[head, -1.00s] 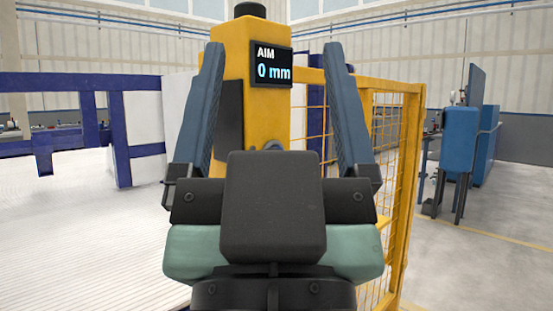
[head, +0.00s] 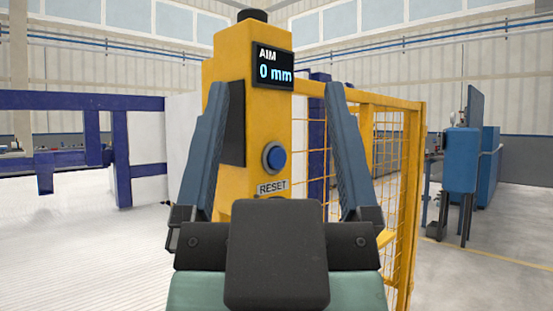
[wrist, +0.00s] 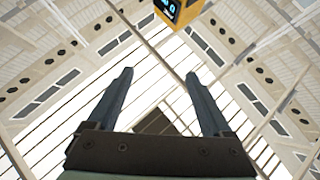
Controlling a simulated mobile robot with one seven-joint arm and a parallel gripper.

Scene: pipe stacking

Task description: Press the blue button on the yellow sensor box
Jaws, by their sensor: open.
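The yellow sensor box (head: 252,160) stands upright ahead of me, with a display reading "AIM 0 mm" on its upper face. Its blue button (head: 276,159) sits in a grey ring below the display, above a "RESET" label. My gripper (head: 278,92) is open and empty, its two fingers pointing up, one to each side of the button in the head view. How far the fingers are from the box I cannot tell. In the wrist view my gripper (wrist: 158,76) is also open, and part of the yellow box (wrist: 203,42) shows at the top; the button is not visible there.
A yellow mesh fence (head: 390,170) runs right beside the box. A dark blue frame (head: 85,103) stands at the left. A blue machine (head: 462,160) stands at the right, with open floor between it and the fence.

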